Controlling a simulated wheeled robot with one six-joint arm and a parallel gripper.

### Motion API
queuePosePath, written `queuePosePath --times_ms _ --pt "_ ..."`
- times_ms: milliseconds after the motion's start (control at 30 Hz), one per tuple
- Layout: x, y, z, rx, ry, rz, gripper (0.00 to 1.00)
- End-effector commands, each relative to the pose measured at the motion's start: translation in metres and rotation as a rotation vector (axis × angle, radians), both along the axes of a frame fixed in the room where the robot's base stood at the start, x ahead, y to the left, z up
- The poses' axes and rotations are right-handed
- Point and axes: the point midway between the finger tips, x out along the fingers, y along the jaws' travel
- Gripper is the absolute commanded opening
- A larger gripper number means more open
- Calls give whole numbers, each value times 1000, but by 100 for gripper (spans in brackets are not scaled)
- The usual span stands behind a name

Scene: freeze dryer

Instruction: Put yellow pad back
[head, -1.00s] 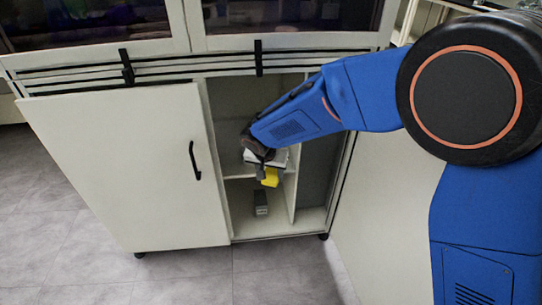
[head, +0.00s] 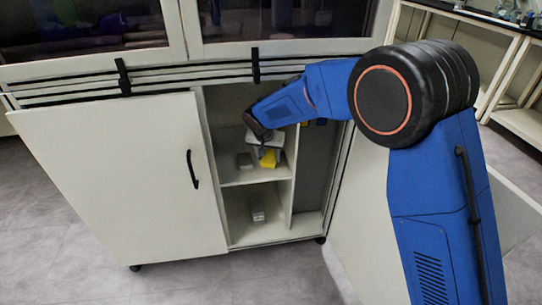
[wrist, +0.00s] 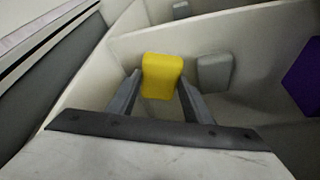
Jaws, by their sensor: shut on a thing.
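The yellow pad (head: 269,158) is inside the open lower cabinet, over the right part of the middle shelf (head: 238,178). My gripper (head: 266,149) reaches in from above and is shut on the pad. In the wrist view the pad (wrist: 162,72) sits upright between the two grey fingers of my gripper (wrist: 160,86), one on each side. I cannot tell whether its underside touches the shelf. A grey block (head: 244,161) is on the same shelf, left of the pad; a grey block (wrist: 214,72) shows beside the pad in the wrist view.
A vertical divider (head: 299,170) is close to the pad's right. Another grey block (head: 257,212) is on the lower shelf. A purple thing (wrist: 304,75) shows at the wrist view's right edge. The shelf's front left is clear.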

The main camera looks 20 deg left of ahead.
Motion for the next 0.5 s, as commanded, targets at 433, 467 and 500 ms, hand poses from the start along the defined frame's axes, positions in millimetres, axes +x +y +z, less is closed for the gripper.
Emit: queuePosePath --times_ms 433,467,500 --pt "43 6 -1 -1 0 -1 28" --pt "47 7 0 0 0 -2 28" --pt "46 7 -6 -2 1 -1 28"
